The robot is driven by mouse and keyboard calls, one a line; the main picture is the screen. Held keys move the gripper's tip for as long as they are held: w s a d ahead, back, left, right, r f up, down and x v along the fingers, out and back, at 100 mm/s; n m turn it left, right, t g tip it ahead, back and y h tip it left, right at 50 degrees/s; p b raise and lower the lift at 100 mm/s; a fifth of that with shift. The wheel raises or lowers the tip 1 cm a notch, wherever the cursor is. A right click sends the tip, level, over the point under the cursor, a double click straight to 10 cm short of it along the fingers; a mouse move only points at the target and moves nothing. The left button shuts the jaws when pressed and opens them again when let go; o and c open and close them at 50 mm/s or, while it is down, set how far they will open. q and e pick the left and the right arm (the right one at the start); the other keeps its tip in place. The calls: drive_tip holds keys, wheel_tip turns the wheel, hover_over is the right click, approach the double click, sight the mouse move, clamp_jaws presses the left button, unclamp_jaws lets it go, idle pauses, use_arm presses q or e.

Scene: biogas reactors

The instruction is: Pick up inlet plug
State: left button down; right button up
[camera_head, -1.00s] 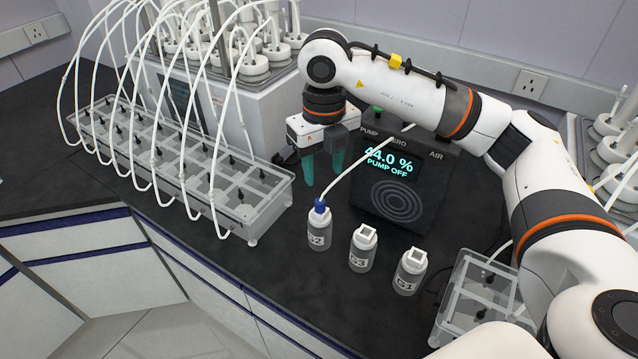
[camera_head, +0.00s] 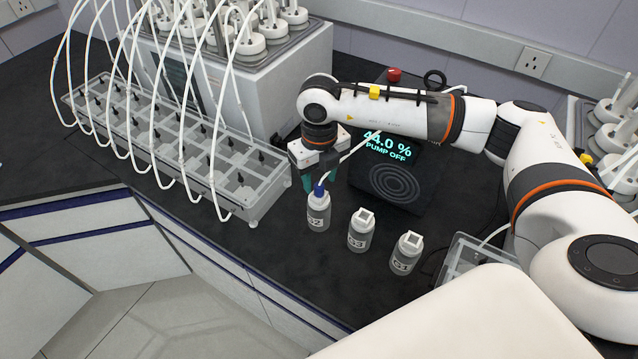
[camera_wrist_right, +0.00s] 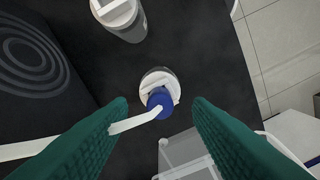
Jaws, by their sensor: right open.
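The inlet plug (camera_head: 319,191) is a small blue cap with a white tube, seated on top of the leftmost bottle (camera_head: 318,213), labelled 52. In the right wrist view the blue plug (camera_wrist_right: 160,100) lies near the middle, over the white bottle neck, with its tube running off to the left. My right gripper (camera_head: 318,184) is open, its green fingers just behind and around the plug's level. In the wrist view its fingertips (camera_wrist_right: 160,105) stand on either side of the plug, with gaps on both sides; contact does not show. My left gripper is not in view.
Two more white-capped bottles (camera_head: 361,231) (camera_head: 406,254) stand to the right. The pump unit (camera_head: 388,182) reads 44.0 % and PUMP OFF. A clear rack with many tubes (camera_head: 262,196) stands left. The black bench front is clear near its edge.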

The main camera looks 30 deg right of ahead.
drive_tip(key=shift+f, duration=0.95)
clamp_jaws()
